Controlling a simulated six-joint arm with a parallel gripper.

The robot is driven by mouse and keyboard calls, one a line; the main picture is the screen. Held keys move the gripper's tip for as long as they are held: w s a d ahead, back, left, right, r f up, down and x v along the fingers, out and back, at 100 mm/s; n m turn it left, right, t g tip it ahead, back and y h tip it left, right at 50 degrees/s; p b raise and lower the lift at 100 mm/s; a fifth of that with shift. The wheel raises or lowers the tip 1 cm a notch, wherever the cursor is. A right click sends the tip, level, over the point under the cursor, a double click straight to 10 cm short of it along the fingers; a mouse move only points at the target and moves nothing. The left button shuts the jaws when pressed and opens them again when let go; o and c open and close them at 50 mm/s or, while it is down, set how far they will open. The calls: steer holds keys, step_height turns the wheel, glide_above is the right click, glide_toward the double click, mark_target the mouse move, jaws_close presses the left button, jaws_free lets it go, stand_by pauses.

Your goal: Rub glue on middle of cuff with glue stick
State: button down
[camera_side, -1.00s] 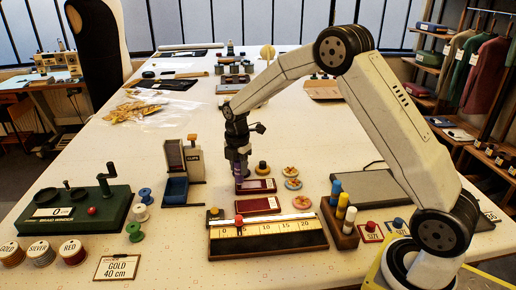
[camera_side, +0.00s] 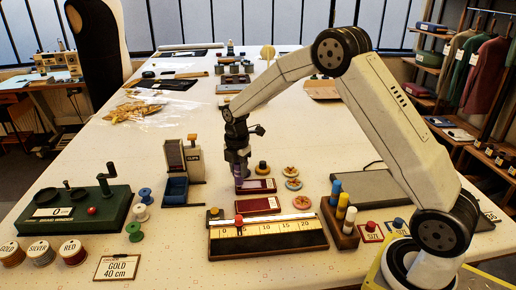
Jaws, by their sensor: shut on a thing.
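My gripper (camera_side: 238,163) points down over the middle of the table and is shut on a purple glue stick (camera_side: 239,179). The glue stick is upright, and its lower end is at the left part of the dark red cuff (camera_side: 262,186); I cannot tell whether it touches. A second dark red cuff (camera_side: 257,205) lies nearer the camera, just behind the ruler board. Any glue on the cuffs is too small to make out.
A ruler board (camera_side: 268,238) lies in front of the cuffs. A clip dispenser with a blue tray (camera_side: 175,190) stands left. Round braided pieces (camera_side: 292,184) and a wooden block with coloured sticks (camera_side: 341,232) are right. A braid winder (camera_side: 80,211) is far left.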

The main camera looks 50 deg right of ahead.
steer(key=shift+r, duration=3.85)
